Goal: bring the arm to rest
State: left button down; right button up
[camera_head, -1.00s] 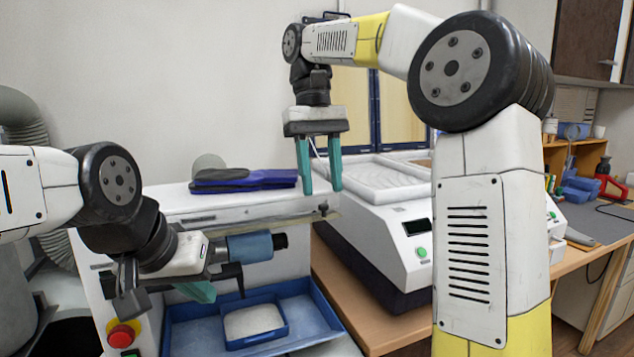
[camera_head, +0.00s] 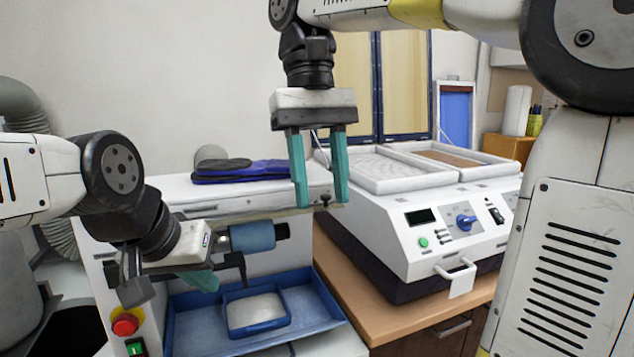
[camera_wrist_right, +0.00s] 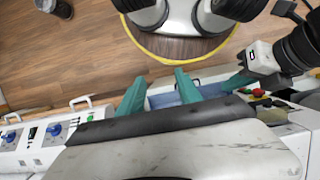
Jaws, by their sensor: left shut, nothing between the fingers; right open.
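My right gripper (camera_head: 319,172) hangs with its two teal fingers pointing down and spread apart, with nothing between them. In the head view it appears in front of the gap between the grinding machine and the white forming machine. It also shows in the right wrist view (camera_wrist_right: 160,95), fingers apart over the scene below. My left gripper (camera_head: 203,281) is at the left, low in front of the grinding machine, its teal fingers closed and empty. Part of it also shows at the right of the right wrist view.
Dark blue insoles (camera_head: 240,172) lie on top of the machine (camera_head: 180,192). A blue tray (camera_head: 325,312) holding a small blue container (camera_head: 232,330) is below. The white forming machine (camera_head: 395,235) stands on a wooden bench (camera_head: 385,322). A red button (camera_head: 125,325) is at the lower left.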

jog(key=d+f+m+t+y, duration=0.3)
jog(key=d+f+t, duration=0.6)
jog(key=f, duration=0.6)
jog(key=shift+d, duration=0.85)
